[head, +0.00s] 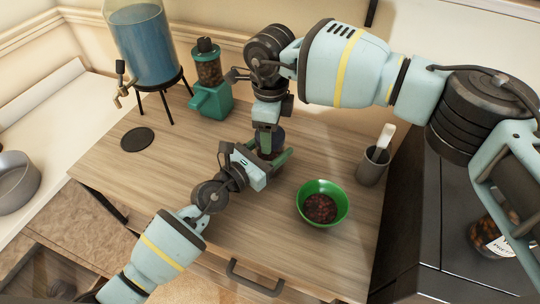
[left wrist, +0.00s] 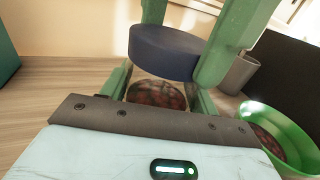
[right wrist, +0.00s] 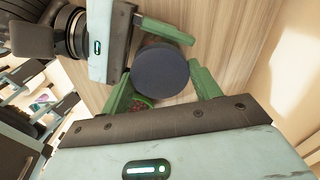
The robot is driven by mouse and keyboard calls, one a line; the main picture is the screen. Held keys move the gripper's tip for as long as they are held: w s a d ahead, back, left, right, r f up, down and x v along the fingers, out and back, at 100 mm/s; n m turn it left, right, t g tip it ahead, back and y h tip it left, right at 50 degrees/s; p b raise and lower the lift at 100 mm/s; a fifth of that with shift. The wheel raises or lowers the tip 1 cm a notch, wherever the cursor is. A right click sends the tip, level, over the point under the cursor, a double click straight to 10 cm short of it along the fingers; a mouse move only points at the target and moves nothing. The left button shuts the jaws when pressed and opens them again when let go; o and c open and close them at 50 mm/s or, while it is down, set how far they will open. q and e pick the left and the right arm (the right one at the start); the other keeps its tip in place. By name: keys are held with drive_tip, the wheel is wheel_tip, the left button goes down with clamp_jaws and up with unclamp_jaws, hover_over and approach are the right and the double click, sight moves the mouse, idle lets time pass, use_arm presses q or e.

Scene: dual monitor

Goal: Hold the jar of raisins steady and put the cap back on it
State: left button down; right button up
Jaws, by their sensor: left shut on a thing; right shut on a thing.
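The jar of raisins (left wrist: 157,95) is clear with dark red-brown contents. It stands on the wooden table, mostly hidden by my grippers in the head view. My left gripper (head: 271,162) is shut around it from the lower left; its green fingers flank the jar in the left wrist view. The dark blue round cap (left wrist: 165,52) is directly above the jar, appearing slightly tilted in the left wrist view. My right gripper (right wrist: 168,86) reaches down from above and is shut on the cap (right wrist: 160,70). I cannot tell whether cap and jar touch.
A green bowl (head: 341,212) of dark red pieces stands right of the jar. A grey cup (head: 372,168) with a white utensil is behind it. A teal grinder (head: 212,98), a blue-filled dispenser (head: 147,50) and a dark disc (head: 137,140) are at the left. A black appliance (head: 428,240) borders the right.

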drive_tip(key=o, duration=1.2)
wheel_tip(320, 180, up, 12)
use_arm(q)
drive_tip(key=shift+c, duration=1.5)
unclamp_jaws()
drive_tip(key=v, duration=0.7)
drive_tip(key=shift+s+a, duration=0.3)
drive_tip(key=shift+s, duration=0.05)
use_arm(e)
drive_tip(key=shift+r, duration=0.6)
